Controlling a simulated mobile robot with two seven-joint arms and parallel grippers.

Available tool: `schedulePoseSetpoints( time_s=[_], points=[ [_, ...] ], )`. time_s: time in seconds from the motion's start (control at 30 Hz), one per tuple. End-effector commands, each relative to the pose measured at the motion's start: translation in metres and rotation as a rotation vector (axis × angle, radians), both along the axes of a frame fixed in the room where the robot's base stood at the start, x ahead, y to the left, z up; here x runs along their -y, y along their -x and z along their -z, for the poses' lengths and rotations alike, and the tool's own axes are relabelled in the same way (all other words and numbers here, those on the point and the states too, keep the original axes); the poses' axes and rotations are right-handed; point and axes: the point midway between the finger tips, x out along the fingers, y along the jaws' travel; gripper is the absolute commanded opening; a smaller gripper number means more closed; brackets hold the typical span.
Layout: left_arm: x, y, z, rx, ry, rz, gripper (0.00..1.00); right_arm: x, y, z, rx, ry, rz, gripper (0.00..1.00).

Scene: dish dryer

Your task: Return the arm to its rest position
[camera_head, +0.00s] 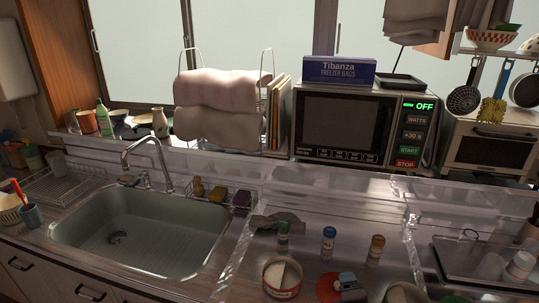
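Neither my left gripper nor my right gripper shows in the head view. No part of either arm that I can make out is in the picture. Whether the grippers are open or shut, and whether they hold anything, cannot be seen.
A sink (150,232) with a faucet (145,160) is set in the counter at left. A dish rack (62,188) stands left of it. A microwave (345,125) stands on the back ledge. Several bottles, a round tin (282,278) and a tray (440,245) occupy the right counter.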

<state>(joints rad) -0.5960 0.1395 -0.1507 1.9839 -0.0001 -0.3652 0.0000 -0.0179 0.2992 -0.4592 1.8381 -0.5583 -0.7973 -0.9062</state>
Motion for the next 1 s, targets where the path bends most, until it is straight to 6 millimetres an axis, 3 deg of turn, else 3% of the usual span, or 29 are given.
schedulePoseSetpoints(
  time_s=[0.27,0.5,0.6,0.8,1.0],
  points=[
    [-0.002,0.007,0.004,-0.014,-0.001,-0.004,0.43,-0.001,0.029,0.006,0.021,-0.801,0.177,0.7],
    [-0.002,0.008,0.004,-0.016,-0.003,-0.003,0.43,0.03,0.086,0.023,0.026,-1.431,0.429,0.7],
    [-0.002,0.007,0.004,-0.014,-0.003,-0.003,0.43,0.048,0.116,0.036,0.032,-1.533,0.521,0.7],
    [-0.002,0.006,0.003,-0.011,-0.003,-0.002,0.43,0.077,0.174,0.067,0.022,-1.541,0.681,0.7],
    [-0.002,0.004,0.003,-0.01,-0.003,-0.002,0.43,0.081,0.2,0.081,-0.002,-1.526,0.735,0.7]
  ],
)
